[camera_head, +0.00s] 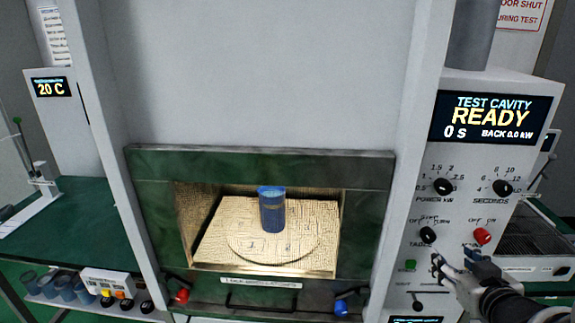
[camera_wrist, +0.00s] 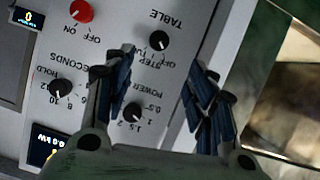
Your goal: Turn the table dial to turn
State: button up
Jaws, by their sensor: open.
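The table dial (camera_head: 427,234) is a small black knob low on the grey control panel, with "OFF", "STEP" and "TURN" lettering around it. It also shows in the wrist view (camera_wrist: 158,40), just beyond and between my fingertips. Its pointer is too small to read surely. My gripper (camera_head: 455,260) is in front of the panel, below and to the right of the table dial. In the wrist view my gripper (camera_wrist: 160,72) has its two blue-padded fingers spread apart with nothing between them. It appears apart from the dial.
The power dial (camera_head: 443,187), the seconds dial (camera_head: 502,187) and a red on/off knob (camera_head: 481,236) are close by on the panel. A green button (camera_head: 410,265) is below. The display (camera_head: 494,118) reads "READY". A blue cup (camera_head: 271,210) stands inside the lit cavity.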

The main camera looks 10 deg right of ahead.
aim_at(430, 239)
jog(key=x, duration=1.2)
jog(key=shift+w+f, duration=0.1)
jog(key=shift+f, duration=0.05)
jog(key=shift+x, duration=0.75)
jog(key=c, duration=1.1)
